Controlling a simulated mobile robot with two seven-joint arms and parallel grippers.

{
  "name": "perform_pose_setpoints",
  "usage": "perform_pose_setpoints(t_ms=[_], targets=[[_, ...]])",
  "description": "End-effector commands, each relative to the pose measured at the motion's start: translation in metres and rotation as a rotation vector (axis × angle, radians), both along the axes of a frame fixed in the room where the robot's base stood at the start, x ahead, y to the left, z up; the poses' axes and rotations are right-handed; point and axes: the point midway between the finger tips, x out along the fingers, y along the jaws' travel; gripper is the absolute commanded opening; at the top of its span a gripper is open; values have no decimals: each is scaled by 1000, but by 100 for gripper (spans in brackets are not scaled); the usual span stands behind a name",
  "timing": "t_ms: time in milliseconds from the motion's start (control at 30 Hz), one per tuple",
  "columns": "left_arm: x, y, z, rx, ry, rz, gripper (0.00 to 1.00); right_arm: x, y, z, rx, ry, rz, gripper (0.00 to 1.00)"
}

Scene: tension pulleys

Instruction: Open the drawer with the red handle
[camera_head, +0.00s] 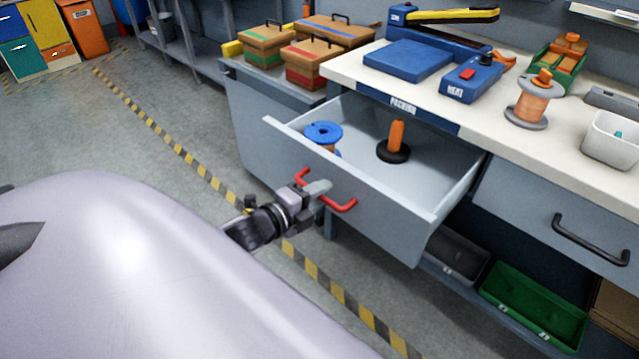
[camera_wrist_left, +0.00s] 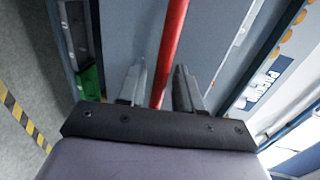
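The drawer (camera_head: 345,189) with the red handle (camera_head: 340,205) stands pulled out from under the packing bench. The handle is a red bar on its front panel. My right gripper is not in view.
The bench top (camera_head: 350,72) holds a blue heat sealer (camera_head: 472,80), a copper spool (camera_head: 533,100) and a white bin (camera_head: 612,138). A closed drawer with a black handle (camera_head: 590,240) is at the right. Green bin (camera_head: 530,305) is below. The floor at left is clear.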

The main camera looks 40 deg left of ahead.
Motion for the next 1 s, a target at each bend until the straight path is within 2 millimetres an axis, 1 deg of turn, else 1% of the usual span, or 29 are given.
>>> perform_pose_setpoints(t_ms=[400,500,700,1000], targets=[[-48,3,10,-1,3,0,35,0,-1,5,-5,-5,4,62],[-57,4,11,-2,2,1,35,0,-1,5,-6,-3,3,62],[-66,5,14,0,0,1,35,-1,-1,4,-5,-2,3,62],[-66,5,14,0,0,1,35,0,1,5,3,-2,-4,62]])
